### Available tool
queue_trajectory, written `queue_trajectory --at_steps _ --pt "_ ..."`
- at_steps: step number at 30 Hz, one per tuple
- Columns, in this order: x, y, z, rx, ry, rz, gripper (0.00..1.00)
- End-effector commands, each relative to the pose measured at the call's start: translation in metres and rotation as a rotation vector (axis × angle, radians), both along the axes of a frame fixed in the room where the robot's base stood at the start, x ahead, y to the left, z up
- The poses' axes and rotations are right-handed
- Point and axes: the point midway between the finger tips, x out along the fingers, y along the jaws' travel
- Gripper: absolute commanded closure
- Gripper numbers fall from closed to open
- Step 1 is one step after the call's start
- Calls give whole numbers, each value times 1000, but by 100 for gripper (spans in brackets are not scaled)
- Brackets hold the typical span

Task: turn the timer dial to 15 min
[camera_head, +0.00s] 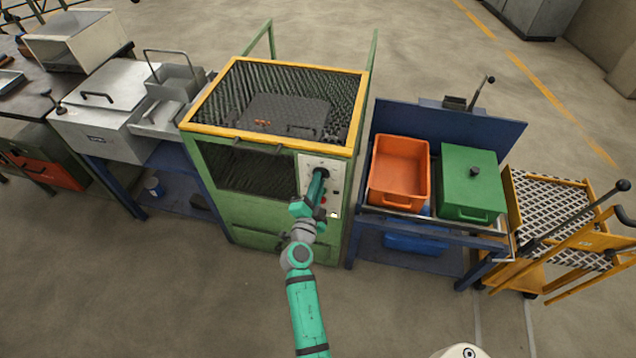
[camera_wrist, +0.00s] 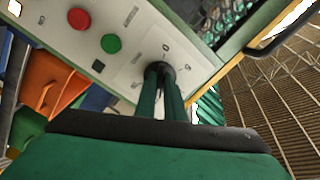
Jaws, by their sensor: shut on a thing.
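The timer dial (camera_wrist: 160,68) is a small dark knob on the light control panel (camera_wrist: 120,45) of the green furnace. A "0" shows on the panel just beyond the knob, with other small markings around it that are too small to read surely. My gripper (camera_wrist: 166,78) is shut on the dial, its two green fingers on either side of it. In the head view my gripper (camera_head: 318,176) reaches the panel at the furnace's front right and hides the dial. The dial's pointer is hidden, so its setting cannot be told.
A red button (camera_wrist: 79,18) and a green button (camera_wrist: 111,43) sit on the same panel near the dial. The furnace (camera_head: 265,205) has a yellow-rimmed mesh top. An orange bin (camera_head: 400,152) and a green lidded box (camera_head: 470,185) stand on a blue bench to the right.

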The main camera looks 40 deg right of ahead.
Motion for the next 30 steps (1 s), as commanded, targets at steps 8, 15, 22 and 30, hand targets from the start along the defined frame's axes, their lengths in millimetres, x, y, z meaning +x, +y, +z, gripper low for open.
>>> queue_trajectory --at_steps 8,15,22,30 --pt "-1 0 -2 20 -20 -2 100" --pt "-1 1 -2 20 -20 -2 100" --pt "-1 1 -1 19 -20 -1 72" --pt "-2 3 -1 19 -20 0 72"
